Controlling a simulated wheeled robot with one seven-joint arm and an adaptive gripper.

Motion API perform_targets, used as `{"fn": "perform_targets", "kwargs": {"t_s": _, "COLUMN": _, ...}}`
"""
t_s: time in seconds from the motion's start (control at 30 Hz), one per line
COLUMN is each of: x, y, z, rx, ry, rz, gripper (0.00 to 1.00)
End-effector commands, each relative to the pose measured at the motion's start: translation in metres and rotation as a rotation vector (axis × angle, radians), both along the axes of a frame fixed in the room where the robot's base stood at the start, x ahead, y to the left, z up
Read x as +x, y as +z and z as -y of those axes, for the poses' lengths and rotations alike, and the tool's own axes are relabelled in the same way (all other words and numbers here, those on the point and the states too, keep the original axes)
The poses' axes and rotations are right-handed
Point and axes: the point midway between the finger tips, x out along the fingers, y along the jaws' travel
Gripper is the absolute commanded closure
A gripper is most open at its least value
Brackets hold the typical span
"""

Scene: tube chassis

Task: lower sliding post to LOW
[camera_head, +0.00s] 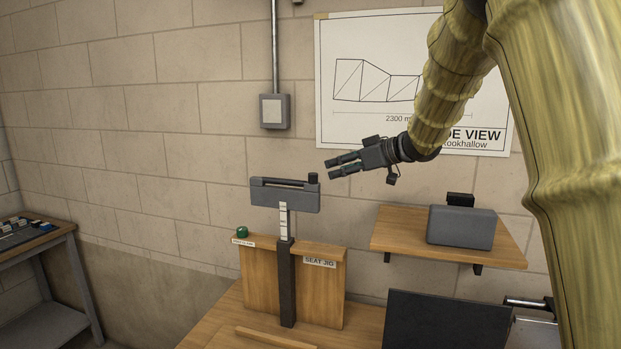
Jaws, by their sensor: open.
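The sliding post (284,221) is a pale, marked strip rising out of a dark upright sleeve (287,285) on the wooden seat jig (323,290). A grey block (285,196) with a dark bar along its top sits on the post, well above the jig's top edge. My gripper (328,168) is open and empty, pointing left. The marks on the post are too small to read.
A green knob (242,231) sits at the jig's left top by a small label. A wooden shelf (398,232) at right holds a grey box (461,227). A dark panel (445,322) stands below it. A side table (35,250) is at far left.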

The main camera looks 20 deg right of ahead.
Motion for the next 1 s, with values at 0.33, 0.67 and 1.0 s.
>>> {"fn": "perform_targets", "kwargs": {"t_s": 0.33, "x": 0.03, "y": -0.014, "z": -0.02, "rx": 0.0, "ry": -0.002, "rz": -0.001, "gripper": 0.53}}
{"fn": "perform_targets", "kwargs": {"t_s": 0.67, "x": 0.065, "y": -0.033, "z": -0.049, "rx": 0.0, "ry": -0.002, "rz": -0.001, "gripper": 0.53}}
{"fn": "perform_targets", "kwargs": {"t_s": 1.0, "x": 0.077, "y": -0.04, "z": -0.059, "rx": 0.0, "ry": -0.001, "rz": 0.0, "gripper": 0.53}}
